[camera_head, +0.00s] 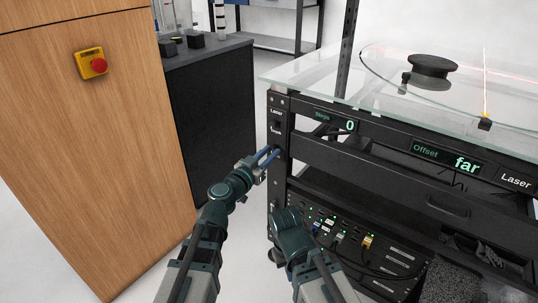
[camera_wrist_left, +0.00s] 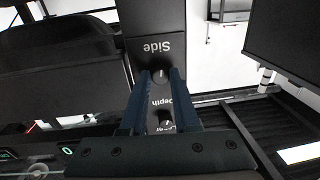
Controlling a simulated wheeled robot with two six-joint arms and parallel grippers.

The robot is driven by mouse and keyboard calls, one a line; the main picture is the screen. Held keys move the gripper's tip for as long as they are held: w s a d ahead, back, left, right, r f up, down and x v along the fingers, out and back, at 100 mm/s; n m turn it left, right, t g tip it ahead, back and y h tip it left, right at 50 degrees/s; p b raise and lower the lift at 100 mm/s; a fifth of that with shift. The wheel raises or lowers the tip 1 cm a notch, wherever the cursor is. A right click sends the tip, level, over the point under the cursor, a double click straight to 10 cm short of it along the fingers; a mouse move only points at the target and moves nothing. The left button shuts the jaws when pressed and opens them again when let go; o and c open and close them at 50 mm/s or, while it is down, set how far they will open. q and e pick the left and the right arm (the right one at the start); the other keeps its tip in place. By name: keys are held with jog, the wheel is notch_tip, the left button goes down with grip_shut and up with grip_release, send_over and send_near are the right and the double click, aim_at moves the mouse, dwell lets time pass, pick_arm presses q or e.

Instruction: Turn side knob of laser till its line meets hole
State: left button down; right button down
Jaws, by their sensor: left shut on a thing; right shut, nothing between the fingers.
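My left gripper (camera_head: 268,157) is at the rack's left front post, with its blue fingers on either side of the side knob (camera_wrist_left: 160,73). In the left wrist view the knob sits between the fingertips under an upside-down "Side" label. The depth knob (camera_wrist_left: 166,124) lies nearer the palm, not gripped. Red laser lines (camera_head: 510,76) cross the glass top, with a bright yellowish streak (camera_head: 485,85) above a small black block (camera_head: 485,123). The offset display (camera_head: 466,164) reads "far". I cannot make out the hole. My right gripper (camera_head: 290,230) is shut and empty, low before the rack; its fingertips are hard to see.
A black round disc (camera_head: 433,67) stands on the glass top (camera_head: 310,73). The steps display (camera_head: 349,126) reads 0. A wooden cabinet (camera_head: 95,140) with a red button (camera_head: 98,65) stands left. Cabled equipment (camera_head: 370,240) fills the lower rack. Floor shows between cabinet and rack.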

pick_arm(q)
jog(key=shift+s+m, duration=0.1)
jog(key=shift+m, duration=0.8)
jog(key=c, duration=0.7)
grip_release()
jog(key=shift+o, duration=0.2)
